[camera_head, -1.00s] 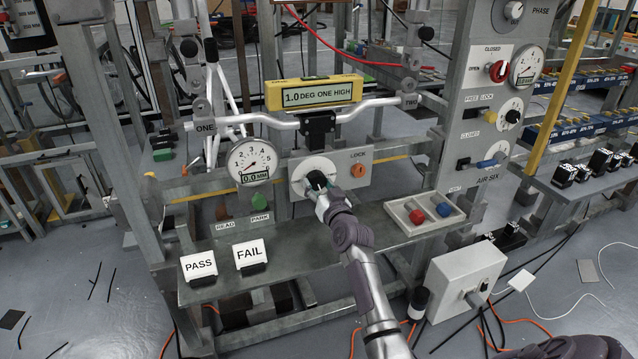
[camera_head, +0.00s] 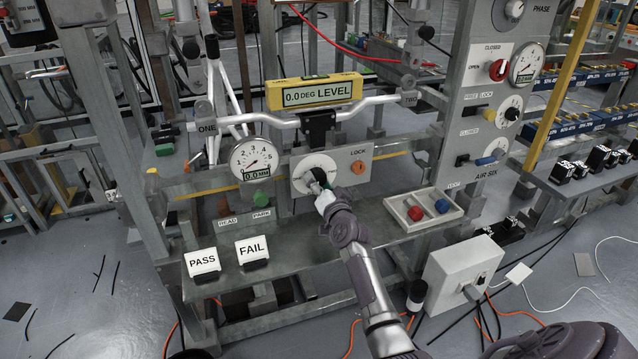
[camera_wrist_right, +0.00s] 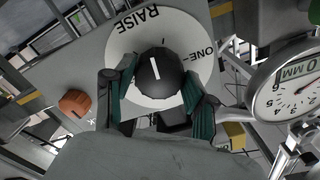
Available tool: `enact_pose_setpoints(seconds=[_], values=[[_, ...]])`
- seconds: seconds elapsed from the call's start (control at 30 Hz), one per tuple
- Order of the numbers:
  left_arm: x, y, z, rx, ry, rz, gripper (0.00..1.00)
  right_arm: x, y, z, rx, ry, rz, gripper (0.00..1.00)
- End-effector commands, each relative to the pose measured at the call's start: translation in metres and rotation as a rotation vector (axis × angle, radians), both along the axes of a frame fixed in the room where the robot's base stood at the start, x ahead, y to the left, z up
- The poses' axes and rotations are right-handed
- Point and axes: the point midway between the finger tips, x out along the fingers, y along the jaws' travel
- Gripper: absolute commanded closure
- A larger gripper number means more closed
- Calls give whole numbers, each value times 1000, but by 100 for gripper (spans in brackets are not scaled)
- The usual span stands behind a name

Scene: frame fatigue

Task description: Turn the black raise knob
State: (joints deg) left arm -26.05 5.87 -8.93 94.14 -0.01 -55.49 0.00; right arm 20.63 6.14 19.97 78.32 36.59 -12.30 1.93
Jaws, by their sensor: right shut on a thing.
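The black raise knob (camera_wrist_right: 160,76) sits on a round white dial (camera_wrist_right: 192,38) lettered RAISE and ONE, with the white mark on the knob pointing up in the wrist view. My right gripper (camera_wrist_right: 160,98) is shut on it, one green-lined finger on each side. In the head view my right gripper (camera_head: 320,188) covers most of the knob, and part of the white dial (camera_head: 303,167) shows behind it. The yellow level box (camera_head: 315,92) above reads 0.0 DEG LEVEL. My left gripper is not in view.
An orange LOCK knob (camera_head: 358,167) is right of the dial, a round gauge (camera_head: 256,160) reading 0.0 MM left of it. PASS (camera_head: 202,262) and FAIL (camera_head: 251,250) signs stand on the bench below. A tray (camera_head: 399,209) holds red and blue pieces.

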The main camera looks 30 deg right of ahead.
Motion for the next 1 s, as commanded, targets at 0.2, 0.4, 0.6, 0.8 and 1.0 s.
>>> enact_pose_setpoints(seconds=[0.2,0.4,0.6,0.8,1.0], values=[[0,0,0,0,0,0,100,0,0,-1,0,2,0,79],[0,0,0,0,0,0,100,0,0,-1,-1,3,0,19],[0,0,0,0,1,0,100,0,0,-1,-2,1,1,19],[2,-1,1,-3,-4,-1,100,-4,1,-1,-2,1,1,19],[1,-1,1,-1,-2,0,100,-35,9,-2,-2,3,0,19]])
